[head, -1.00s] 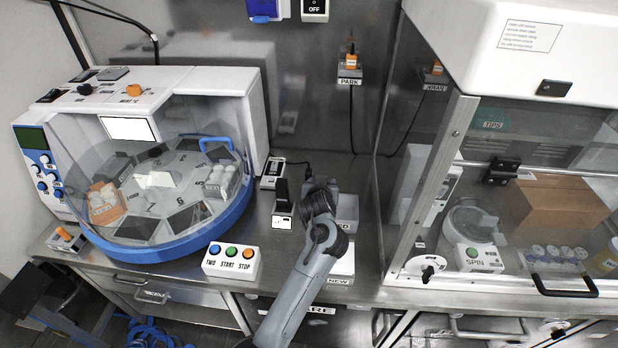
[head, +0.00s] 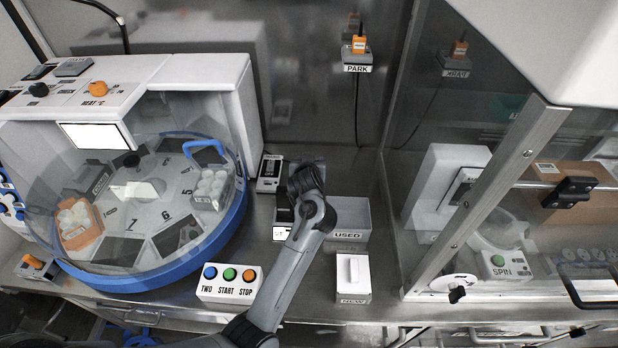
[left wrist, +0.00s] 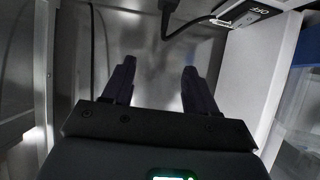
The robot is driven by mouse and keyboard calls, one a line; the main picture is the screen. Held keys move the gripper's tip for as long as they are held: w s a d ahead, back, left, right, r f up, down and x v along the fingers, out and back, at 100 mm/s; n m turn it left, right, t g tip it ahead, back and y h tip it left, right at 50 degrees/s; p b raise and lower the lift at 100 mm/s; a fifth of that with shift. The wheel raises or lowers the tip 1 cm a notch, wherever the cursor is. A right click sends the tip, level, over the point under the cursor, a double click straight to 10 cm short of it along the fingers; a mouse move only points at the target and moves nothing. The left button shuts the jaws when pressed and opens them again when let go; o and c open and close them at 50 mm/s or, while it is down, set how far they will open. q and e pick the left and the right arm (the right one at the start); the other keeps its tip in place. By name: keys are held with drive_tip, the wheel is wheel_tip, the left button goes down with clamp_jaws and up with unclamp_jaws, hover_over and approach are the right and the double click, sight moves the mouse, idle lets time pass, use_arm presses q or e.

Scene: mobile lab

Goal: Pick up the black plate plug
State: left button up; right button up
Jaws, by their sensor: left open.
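In the head view a dark upright piece (head: 284,214) sits on a small stand with a white label. It may be the black plate plug; I cannot tell for sure, as my gripper partly covers it. My left gripper (head: 304,178) is above and beside it, with its fingers hidden by the wrist. In the left wrist view the left gripper (left wrist: 159,68) is open, with nothing between its fingers. A black cable end (left wrist: 168,22) shows beyond the fingertips at the top. My right gripper is not in view.
A grey bin marked USED (head: 350,217) and a white box marked NEW (head: 353,278) stand right of the arm. The blue-rimmed carousel machine (head: 240,215) is left. A button box (head: 229,284) is in front. An orange plug (head: 359,45) sits in the PARK socket. A glass enclosure is right.

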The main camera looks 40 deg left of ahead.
use_arm(q)
wheel_tip(320, 180, down, 7)
drive_tip(key=b, duration=0.6)
drive_tip(key=shift+a+r, duration=0.1)
drive_tip(key=shift+r, duration=0.1)
drive_tip(key=shift+w+f+b, duration=0.15)
drive_tip(key=shift+f+b, duration=0.2)
drive_tip(key=shift+r+p+x, duration=0.1)
drive_tip(key=shift+p+x, duration=0.05)
drive_tip(key=shift+x, duration=1.4)
drive_tip(key=shift+r+p+x, duration=0.15)
drive_tip(key=shift+x, duration=1.4)
drive_tip(key=shift+w+a+f, duration=0.35)
drive_tip(key=shift+w, duration=0.15)
clamp_jaws()
drive_tip(key=shift+r, duration=0.15)
